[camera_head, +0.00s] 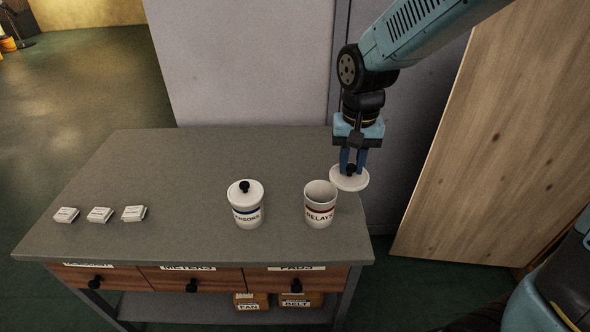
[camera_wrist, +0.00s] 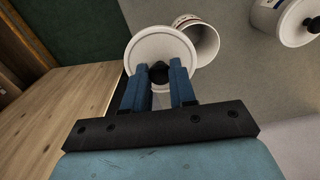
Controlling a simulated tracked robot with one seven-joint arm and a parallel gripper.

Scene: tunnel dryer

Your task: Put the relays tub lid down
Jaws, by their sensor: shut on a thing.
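The relays tub (camera_head: 319,205) stands upright and uncovered near the right end of the bench, with a red band and the label RELAYS. Its open mouth also shows in the wrist view (camera_wrist: 206,38). My gripper (camera_head: 351,168) is shut on the dark knob of the white round relays tub lid (camera_head: 347,183). The lid is held in the air, behind and to the right of the tub. In the wrist view the lid (camera_wrist: 148,42) overlaps part of the tub in the picture, and the fingers (camera_wrist: 160,73) close on its knob.
The sensors tub (camera_head: 247,209), with its lid on, stands left of the relays tub. Several small white packets (camera_head: 99,215) lie at the bench's left. The grey bench top (camera_head: 180,170) is otherwise clear. A wooden panel (camera_head: 490,150) leans at the right.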

